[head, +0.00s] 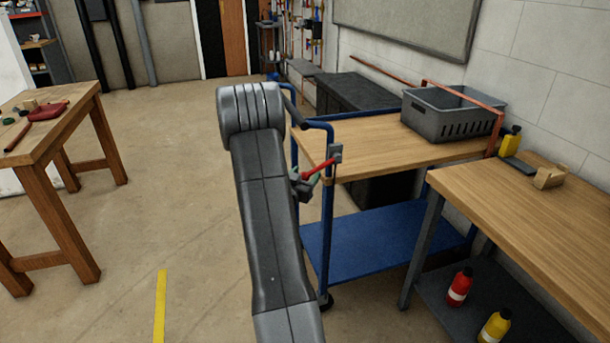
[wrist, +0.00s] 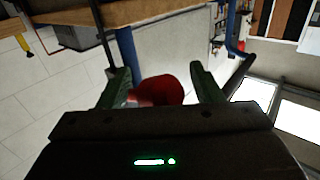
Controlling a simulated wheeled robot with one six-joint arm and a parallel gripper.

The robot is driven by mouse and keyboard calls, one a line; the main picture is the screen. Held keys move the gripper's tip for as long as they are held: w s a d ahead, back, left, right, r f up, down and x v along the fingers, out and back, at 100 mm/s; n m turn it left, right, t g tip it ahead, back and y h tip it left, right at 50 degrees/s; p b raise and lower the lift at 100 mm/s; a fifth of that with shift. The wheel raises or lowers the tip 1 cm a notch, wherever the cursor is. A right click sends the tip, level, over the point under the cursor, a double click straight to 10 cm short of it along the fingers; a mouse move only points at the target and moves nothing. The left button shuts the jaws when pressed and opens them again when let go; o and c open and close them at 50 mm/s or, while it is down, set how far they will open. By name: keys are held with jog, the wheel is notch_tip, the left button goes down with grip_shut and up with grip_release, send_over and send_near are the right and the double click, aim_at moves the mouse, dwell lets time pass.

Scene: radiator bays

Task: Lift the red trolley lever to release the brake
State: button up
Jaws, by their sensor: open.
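The red lever (head: 320,172) is on the near left corner post of the blue trolley (head: 345,245). It slopes down to the left from a grey bracket (head: 336,153). My gripper (head: 303,186) is at its lower end, partly hidden behind my arm in the head view. In the wrist view my gripper (wrist: 158,76) is open. The lever's rounded red end (wrist: 162,90) shows between its two green-grey fingers. I cannot tell whether either finger touches it.
A grey crate (head: 452,112) sits on the trolley's wooden top. A workbench (head: 530,215) with bottles on its lower shelf is close on the right. A wooden table (head: 55,120) stands at the left. The floor (head: 190,190) between table and trolley is clear.

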jog(key=shift+w, duration=0.1)
grip_shut()
jog(key=shift+r, duration=0.15)
